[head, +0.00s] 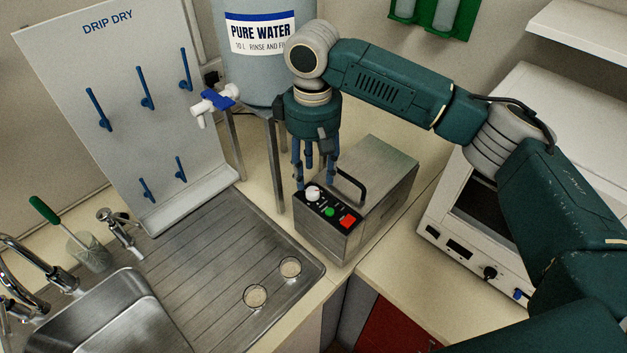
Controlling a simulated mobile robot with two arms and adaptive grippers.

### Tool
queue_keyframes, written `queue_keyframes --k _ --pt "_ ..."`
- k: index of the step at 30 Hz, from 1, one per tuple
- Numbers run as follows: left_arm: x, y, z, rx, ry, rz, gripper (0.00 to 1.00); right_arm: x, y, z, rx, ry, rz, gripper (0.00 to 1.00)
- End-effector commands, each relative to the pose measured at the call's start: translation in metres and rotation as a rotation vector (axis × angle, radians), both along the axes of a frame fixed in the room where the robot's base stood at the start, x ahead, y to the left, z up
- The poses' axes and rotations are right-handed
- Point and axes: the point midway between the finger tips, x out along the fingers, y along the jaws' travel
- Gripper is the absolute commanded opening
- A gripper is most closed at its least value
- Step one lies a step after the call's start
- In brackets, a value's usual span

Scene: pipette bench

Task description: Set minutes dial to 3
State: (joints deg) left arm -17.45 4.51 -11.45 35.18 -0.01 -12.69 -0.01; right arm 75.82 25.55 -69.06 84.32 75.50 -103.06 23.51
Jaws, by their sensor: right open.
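The metal box (372,210) stands on the counter right of the drainboard. Its black control panel (328,207) carries a white dial (312,192), a green button (329,211) and a red switch (347,222). The dial's markings are too small to read, so its setting cannot be told. My right gripper (313,183) points down, its blue fingers open close above and around the dial's far side. I cannot tell whether a finger touches the dial. My left gripper is not in view.
A black handle (351,186) arches over the box top. Behind stands the pure water tank (245,70) on metal legs, with a blue tap (222,97). Two small round dishes (255,297) lie on the drainboard (210,270). A white oven-like appliance (455,220) stands at right.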

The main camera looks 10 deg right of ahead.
Motion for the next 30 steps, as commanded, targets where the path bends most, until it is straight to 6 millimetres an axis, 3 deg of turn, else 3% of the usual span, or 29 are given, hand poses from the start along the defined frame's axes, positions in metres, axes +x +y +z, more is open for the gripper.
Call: queue_keyframes --k 9,21,27,30 --pt "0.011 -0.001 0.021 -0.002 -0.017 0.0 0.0 0.0 0.0 -0.047 0.0 0.002 0.001 0.44" --pt "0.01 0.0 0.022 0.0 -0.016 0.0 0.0 0.0 0.0 -0.056 0.001 -0.001 0.002 0.44" --pt "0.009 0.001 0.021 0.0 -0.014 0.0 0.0 0.0 0.0 -0.056 0.001 -0.001 0.002 0.04" --pt "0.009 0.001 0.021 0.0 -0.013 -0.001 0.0 0.0 0.0 -0.056 0.001 -0.001 0.001 0.0"
